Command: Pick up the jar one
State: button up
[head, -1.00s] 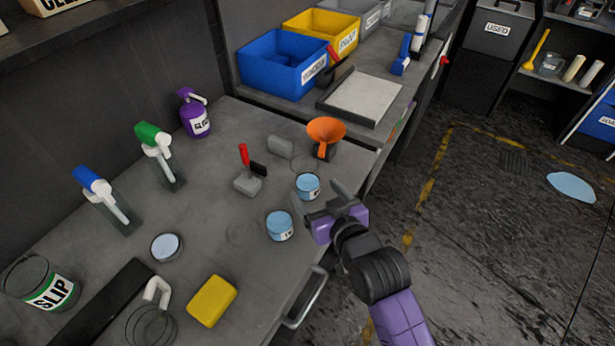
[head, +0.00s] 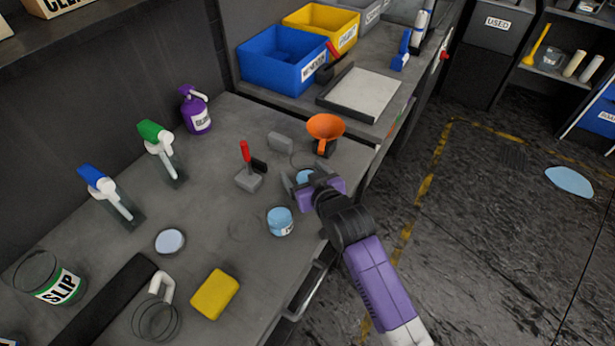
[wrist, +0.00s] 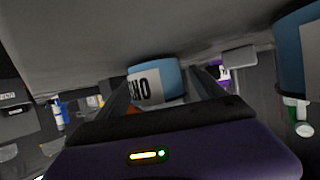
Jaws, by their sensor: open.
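Jar one (wrist: 158,80) is a small light-blue jar with a white label, partly readable and inverted in the wrist view. It stands on the grey workbench (head: 215,240); in the head view its blue top (head: 304,176) shows, and the rest is hidden behind my gripper (head: 306,180). My gripper is open, with its fingers low on either side of the jar in the wrist view (wrist: 163,92). I cannot tell whether they touch it. A second light-blue jar (head: 280,222) stands nearer the front; it also shows at the right edge of the wrist view (wrist: 292,50).
An orange funnel (head: 325,128) stands just behind jar one. A red-handled tool on a grey block (head: 248,178) is to its left. A yellow sponge (head: 215,294), spray bottles and a purple bottle (head: 196,112) are farther left. The bench's right edge is close.

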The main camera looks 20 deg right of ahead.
jog(key=c, duration=1.5)
